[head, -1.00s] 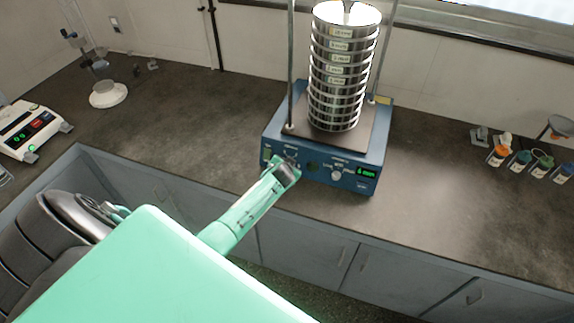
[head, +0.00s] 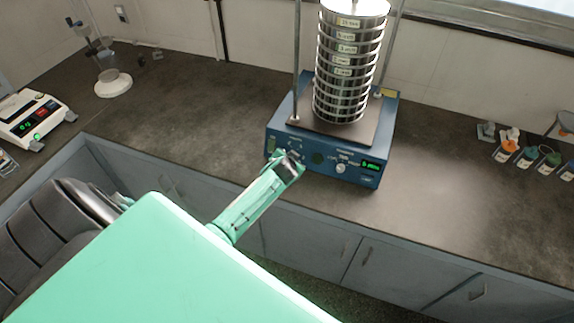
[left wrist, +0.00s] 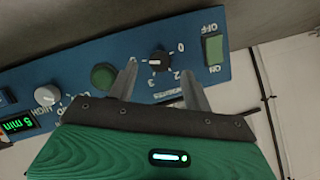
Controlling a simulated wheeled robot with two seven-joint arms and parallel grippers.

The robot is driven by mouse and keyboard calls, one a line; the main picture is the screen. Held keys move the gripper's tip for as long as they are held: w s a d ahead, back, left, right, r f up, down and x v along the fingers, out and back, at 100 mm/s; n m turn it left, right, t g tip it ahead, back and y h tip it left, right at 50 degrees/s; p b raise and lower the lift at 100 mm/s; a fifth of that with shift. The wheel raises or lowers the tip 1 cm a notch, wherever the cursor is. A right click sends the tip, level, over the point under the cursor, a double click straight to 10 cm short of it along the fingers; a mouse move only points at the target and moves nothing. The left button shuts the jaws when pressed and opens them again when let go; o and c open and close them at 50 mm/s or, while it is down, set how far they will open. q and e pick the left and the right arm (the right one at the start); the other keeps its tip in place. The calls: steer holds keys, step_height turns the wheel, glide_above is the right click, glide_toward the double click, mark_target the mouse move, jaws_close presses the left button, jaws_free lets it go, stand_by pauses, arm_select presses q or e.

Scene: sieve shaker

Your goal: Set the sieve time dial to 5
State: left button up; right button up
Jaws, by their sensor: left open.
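The blue sieve shaker (head: 325,165) stands on the counter with a tall sieve stack (head: 349,65). In the left wrist view, its black dial (left wrist: 159,62) has a white mark pointing left in the picture; 0, 2 and 3 are legible around it, and other numbers are partly hidden. The green display (left wrist: 18,124) reads 5 min; it also shows in the head view (head: 371,165). My left gripper (head: 291,165) is at the panel's left part. Its open fingers (left wrist: 158,72) are on either side of the dial; contact cannot be told. My right gripper is out of view.
The panel also has a green button (left wrist: 103,76), a white knob (left wrist: 46,96) and a green ON/OFF switch (left wrist: 213,48). A balance (head: 32,118) is at the left, and several small bottles (head: 526,157) at the right. The counter around the shaker is clear.

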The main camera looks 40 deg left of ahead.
arm_select(q)
steer(key=b+v, duration=0.2)
steer(key=v, duration=0.7)
steer(key=shift+s+d+r, duration=0.1)
steer(key=shift+s, duration=0.05)
